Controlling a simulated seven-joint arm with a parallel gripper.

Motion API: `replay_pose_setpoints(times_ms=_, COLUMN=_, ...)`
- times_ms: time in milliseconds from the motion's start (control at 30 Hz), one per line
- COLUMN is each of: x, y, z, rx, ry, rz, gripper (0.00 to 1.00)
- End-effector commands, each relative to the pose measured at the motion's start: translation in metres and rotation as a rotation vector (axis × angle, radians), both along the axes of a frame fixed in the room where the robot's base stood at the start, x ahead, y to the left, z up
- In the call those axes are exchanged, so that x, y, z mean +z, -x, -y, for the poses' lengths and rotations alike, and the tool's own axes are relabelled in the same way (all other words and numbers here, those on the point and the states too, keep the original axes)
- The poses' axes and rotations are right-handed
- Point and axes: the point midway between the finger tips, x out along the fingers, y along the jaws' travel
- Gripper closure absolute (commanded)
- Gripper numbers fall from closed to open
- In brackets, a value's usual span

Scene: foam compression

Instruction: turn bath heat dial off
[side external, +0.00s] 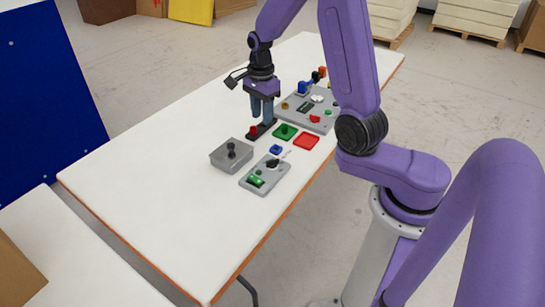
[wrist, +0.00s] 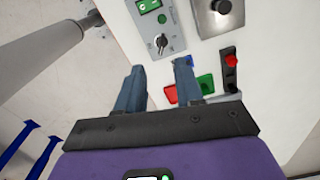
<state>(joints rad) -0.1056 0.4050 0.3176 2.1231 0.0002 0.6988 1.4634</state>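A grey panel (side external: 265,175) carries a small dark dial (side external: 272,163) and a green switch. In the wrist view the panel is at the top, with its dial (wrist: 161,42) below the green switch (wrist: 148,5). A grey metal box (side external: 231,155) with a black knob stands beside it. No label is readable, so I cannot tell for sure which knob is the bath heat dial. My gripper (side external: 262,112) points down over the table, beyond the panel and box. In the wrist view my gripper (wrist: 160,66) has its fingers apart with nothing between them.
A black strip with a red button (side external: 252,131), green (side external: 285,132) and red (side external: 306,142) squares, and a blue block (side external: 276,149) lie near my gripper. A larger grey board (side external: 318,118) with coloured parts lies farther back. The table's left part (side external: 140,165) is clear.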

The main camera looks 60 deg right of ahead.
Motion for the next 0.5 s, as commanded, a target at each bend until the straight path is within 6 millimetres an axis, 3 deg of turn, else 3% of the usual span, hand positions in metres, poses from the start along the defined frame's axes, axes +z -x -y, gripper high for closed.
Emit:
replay_pose_setpoints(times_ms=200, x=-0.011, y=0.006, z=0.029, rx=-0.252, ry=-0.001, rz=-0.003, gripper=0.64)
replay_pose_setpoints(times_ms=500, x=-0.023, y=0.010, z=0.038, rx=-0.336, ry=-0.001, rz=-0.004, gripper=0.64)
